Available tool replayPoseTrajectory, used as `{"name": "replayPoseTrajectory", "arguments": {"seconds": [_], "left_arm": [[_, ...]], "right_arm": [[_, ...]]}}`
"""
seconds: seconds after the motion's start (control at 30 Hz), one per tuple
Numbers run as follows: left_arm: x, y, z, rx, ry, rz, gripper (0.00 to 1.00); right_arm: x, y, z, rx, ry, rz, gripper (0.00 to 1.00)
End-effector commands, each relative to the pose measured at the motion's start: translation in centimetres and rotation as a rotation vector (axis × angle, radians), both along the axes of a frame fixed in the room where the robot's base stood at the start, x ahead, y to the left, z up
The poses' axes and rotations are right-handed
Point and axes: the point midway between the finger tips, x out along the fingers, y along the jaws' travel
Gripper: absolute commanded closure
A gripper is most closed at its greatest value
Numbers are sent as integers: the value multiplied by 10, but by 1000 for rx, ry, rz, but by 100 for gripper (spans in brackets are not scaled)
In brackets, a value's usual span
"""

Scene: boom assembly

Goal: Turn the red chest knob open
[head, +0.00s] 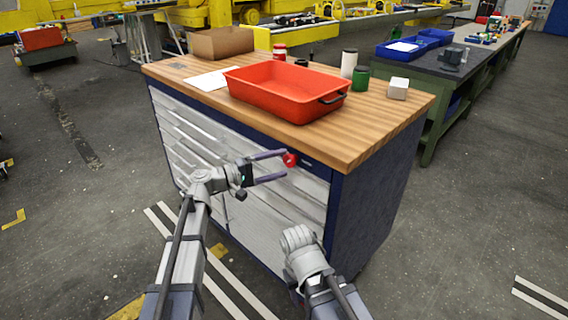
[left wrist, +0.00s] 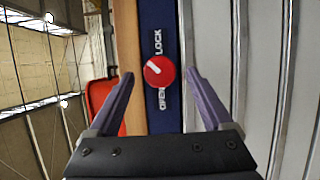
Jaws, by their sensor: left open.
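The red chest knob (head: 290,159) is on the dark blue strip under the chest's wooden top. In the left wrist view the knob (left wrist: 159,71) is round, with a white mark slanting toward the upper left. OPEN is printed below it and LOCK above it in that picture. My left gripper (head: 283,164) is open, its fingertips close to the knob. In the left wrist view the knob shows between the fingertips of my left gripper (left wrist: 160,74), with a gap on each side. I cannot tell whether the tips reach past its face. My right gripper's fingers are hidden.
The chest's wooden top (head: 390,116) bears a red tray (head: 265,98), a cardboard box (head: 220,42), jars and a small white box (head: 398,88). Grey drawers (head: 240,175) line the front. A workbench (head: 440,72) stands behind at the right. The floor at the right is clear.

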Motion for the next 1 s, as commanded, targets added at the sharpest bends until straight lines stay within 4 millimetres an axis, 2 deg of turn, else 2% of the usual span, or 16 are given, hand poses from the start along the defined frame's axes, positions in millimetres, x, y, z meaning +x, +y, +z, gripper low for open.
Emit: {"name": "replayPoseTrajectory", "arguments": {"seconds": [0.1, 0.3, 0.47, 0.77, 0.87, 0.97, 1.0], "left_arm": [[-9, 21, 0, 0, 0, 4, 16], [-18, 43, -1, 0, 0, 1, 16], [-21, 51, -1, 1, 0, 1, 16], [-22, 51, -1, 2, 1, 0, 16], [-29, 46, -11, 47, 7, -11, 16], [-49, 36, -39, 176, 27, -40, 16], [-60, 33, -55, 254, 39, -55, 16]], "right_arm": [[0, 0, 0, 0, 0, 0, 50], [0, 0, -1, 0, 0, 0, 50], [0, 0, -1, 0, 0, 0, 50], [0, 0, -1, 0, 0, 0, 50], [0, 0, 0, 0, 0, 0, 50], [0, 0, 0, 0, 0, 0, 50], [0, 0, -1, 0, 0, 0, 50]]}}
